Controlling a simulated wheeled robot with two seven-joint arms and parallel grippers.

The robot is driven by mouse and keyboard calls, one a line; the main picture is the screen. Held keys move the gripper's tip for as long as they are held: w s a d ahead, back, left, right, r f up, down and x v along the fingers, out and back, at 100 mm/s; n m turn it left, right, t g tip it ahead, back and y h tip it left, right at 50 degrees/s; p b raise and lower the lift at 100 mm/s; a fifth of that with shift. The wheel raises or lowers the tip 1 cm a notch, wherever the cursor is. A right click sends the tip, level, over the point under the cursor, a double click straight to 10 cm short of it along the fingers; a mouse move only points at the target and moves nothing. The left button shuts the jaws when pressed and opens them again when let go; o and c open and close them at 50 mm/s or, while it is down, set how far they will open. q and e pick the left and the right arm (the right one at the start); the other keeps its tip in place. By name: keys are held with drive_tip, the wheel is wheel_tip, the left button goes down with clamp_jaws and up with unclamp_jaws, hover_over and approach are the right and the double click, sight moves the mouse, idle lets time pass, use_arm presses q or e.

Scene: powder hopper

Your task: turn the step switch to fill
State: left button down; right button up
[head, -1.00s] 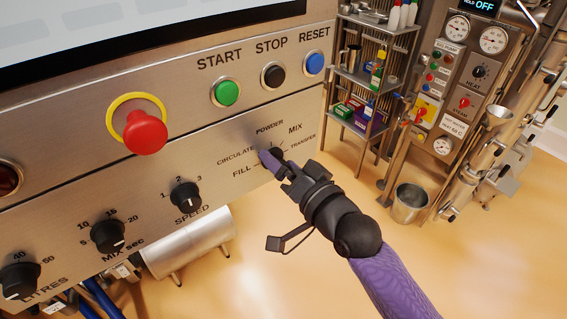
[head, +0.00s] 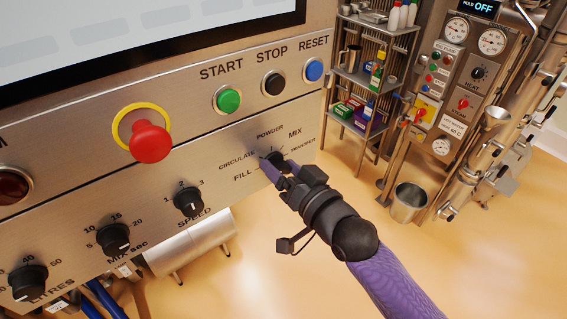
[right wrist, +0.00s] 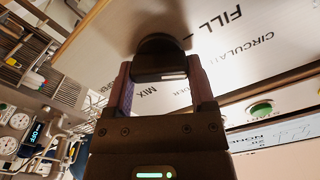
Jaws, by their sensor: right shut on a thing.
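The step switch (head: 276,157) is a dark round knob on the steel panel, ringed by the labels FILL, CIRCULATE, POWDER, MIX and TRANSFER. My right gripper (head: 279,169) reaches it from the lower right in the head view and is shut on it. In the right wrist view the black knob (right wrist: 160,52) sits between the two purple-sided fingers of the gripper (right wrist: 161,88), with a white mark on its near edge. The gripper partly hides the knob in the head view, and I cannot tell which label it points at. My left gripper is not in view.
Above the switch are green START (head: 228,100), black STOP (head: 274,83) and blue RESET (head: 314,70) buttons. A red emergency button (head: 150,142) stands out to the left, with the SPEED knob (head: 188,201) below. Shelves and a steel bucket (head: 410,197) stand on the right; floor is open.

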drive_tip(key=n+p, duration=0.1)
drive_tip(key=n, duration=0.2)
drive_tip(key=shift+s+a+n+p, duration=0.1)
drive_tip(key=shift+n+p, duration=0.45)
drive_tip(key=shift+n, duration=0.75)
drive_tip(key=o, duration=1.2)
drive_tip(key=v, duration=1)
